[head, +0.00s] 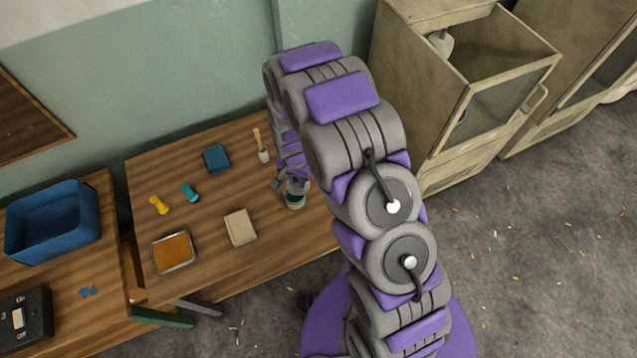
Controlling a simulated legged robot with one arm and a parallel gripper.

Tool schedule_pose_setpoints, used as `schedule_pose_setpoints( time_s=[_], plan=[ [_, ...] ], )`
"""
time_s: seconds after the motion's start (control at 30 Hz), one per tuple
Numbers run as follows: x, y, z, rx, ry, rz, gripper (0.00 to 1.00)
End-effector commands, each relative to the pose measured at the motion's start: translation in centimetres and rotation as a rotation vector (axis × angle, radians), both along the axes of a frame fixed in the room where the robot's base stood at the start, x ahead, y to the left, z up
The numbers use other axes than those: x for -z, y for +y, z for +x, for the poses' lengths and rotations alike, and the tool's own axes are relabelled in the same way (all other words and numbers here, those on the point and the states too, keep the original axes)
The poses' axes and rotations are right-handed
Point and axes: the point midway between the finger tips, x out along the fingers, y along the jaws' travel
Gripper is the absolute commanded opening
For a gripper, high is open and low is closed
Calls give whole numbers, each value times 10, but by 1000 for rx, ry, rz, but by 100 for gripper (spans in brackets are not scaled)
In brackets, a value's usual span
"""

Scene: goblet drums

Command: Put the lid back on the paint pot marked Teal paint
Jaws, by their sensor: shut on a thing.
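A small paint pot (295,198) with a dark teal band stands on the right part of the wooden table (285,235). Its marking is too small to read. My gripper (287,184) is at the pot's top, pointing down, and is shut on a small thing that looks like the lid. My arm and the gripper hide most of it. I cannot tell whether the lid touches the pot's rim or is just above it.
A brush (262,148), blue block (216,158), beige block (240,227), yellow piece (159,205), teal piece (190,193) and orange tray (174,252) lie to the left. A blue bin (52,222) stands further left. An open wooden cabinet (455,90) is at right.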

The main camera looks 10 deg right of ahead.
Motion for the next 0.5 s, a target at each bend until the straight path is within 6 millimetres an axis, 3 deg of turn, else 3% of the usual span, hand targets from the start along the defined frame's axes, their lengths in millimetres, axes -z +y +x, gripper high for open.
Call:
schedule_pose_setpoints(
  time_s=[0.13,0.5],
  plan=[
    [1,15,2,-13,3,-1,0],
    [18,15,2,-11,6,0,0]
  ],
)
